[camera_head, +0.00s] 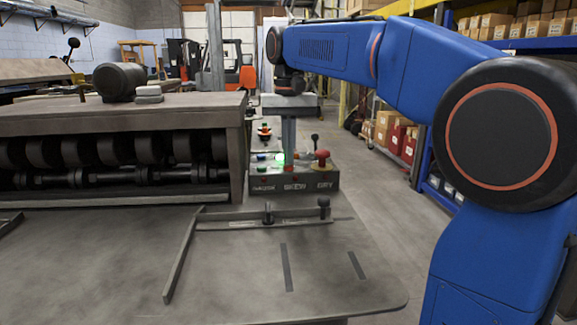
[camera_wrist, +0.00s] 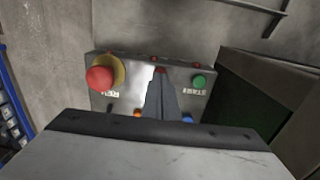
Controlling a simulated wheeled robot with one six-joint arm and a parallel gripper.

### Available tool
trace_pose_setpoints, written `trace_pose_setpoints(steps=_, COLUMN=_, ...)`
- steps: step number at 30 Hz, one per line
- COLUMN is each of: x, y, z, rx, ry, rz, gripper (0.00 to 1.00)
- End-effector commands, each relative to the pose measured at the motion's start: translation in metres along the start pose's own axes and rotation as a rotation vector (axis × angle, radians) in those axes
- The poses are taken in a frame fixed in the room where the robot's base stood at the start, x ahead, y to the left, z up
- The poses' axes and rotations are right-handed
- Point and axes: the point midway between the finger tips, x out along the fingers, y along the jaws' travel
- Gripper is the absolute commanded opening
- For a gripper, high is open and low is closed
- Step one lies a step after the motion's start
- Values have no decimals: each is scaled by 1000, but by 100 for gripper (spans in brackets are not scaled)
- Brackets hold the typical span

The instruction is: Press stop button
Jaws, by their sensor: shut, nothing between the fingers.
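A grey control box (camera_head: 290,181) stands at the right end of the machine. A large red mushroom button (camera_head: 322,155) on its right side shows in the wrist view on a yellow base (camera_wrist: 101,78). The wrist view also shows a green button (camera_wrist: 199,82) at right and a small red spot (camera_wrist: 160,70) at my fingertips, mostly hidden by them. Labels are too blurred to tell which button is stop. My gripper (camera_head: 287,148) points down over the middle of the box, shut and empty; its fingers (camera_wrist: 160,76) also show in the wrist view. Contact cannot be told.
Orange (camera_wrist: 138,113) and blue (camera_wrist: 187,118) buttons lie close to the fingers. The machine with rollers (camera_head: 120,160) stands left of the box. A metal table with a raised guide (camera_head: 265,217) lies in front. Open floor is at right, before shelves (camera_head: 530,43).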

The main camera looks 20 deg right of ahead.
Motion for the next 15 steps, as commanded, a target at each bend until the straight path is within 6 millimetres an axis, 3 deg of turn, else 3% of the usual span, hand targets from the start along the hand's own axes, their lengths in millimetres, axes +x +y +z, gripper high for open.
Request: trace_pose_setpoints(steps=15, x=8, y=0, z=0, rx=0, ry=-1, rz=0, gripper=0)
